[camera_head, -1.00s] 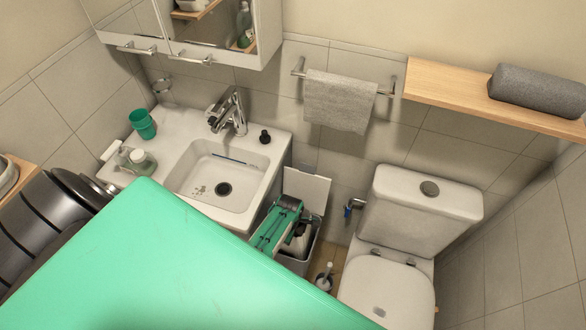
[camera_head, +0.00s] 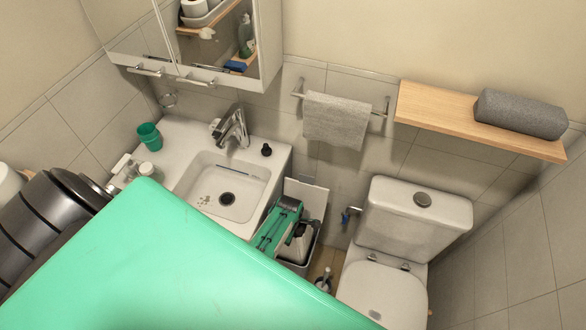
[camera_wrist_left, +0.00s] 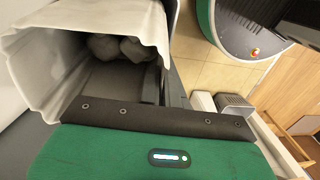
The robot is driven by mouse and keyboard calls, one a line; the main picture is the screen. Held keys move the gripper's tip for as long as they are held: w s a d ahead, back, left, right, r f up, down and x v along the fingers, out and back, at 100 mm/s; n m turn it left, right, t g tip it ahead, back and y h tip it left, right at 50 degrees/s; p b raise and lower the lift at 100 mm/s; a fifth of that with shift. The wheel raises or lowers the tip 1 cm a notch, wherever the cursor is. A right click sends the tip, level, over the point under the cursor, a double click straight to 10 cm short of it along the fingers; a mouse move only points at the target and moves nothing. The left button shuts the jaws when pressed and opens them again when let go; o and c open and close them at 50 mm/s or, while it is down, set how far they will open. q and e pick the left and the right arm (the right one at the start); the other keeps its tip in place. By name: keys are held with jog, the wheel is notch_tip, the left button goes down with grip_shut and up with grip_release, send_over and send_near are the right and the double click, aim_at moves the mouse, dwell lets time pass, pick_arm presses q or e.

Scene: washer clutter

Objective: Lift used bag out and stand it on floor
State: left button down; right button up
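My left gripper (camera_head: 284,232), green and dark, is over the bin (camera_head: 297,266) between the sink and the toilet. The used bag (camera_wrist_left: 140,25) is pale with a wavy rim. In the left wrist view its mouth faces the camera, with greyish wads (camera_wrist_left: 118,47) inside. The left fingers are at the bag's right wall, one dark part inside the mouth and one grey part outside it. Whether they are shut on the wall is unclear. In the head view the bag shows only as a small pale patch beside the gripper. My right gripper is not in view.
The sink (camera_head: 228,190) is to the left and the toilet (camera_head: 385,290) to the right. The bin's pale lid (camera_head: 308,196) stands open against the wall. A toilet brush (camera_head: 325,278) stands close to the bin. Little floor is free between them.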

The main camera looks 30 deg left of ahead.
pick_arm(q)
jog(key=shift+r+p, duration=2.05)
jog(key=shift+r, duration=0.2)
jog(key=shift+r+p, duration=0.5)
jog(key=shift+r, duration=1.7)
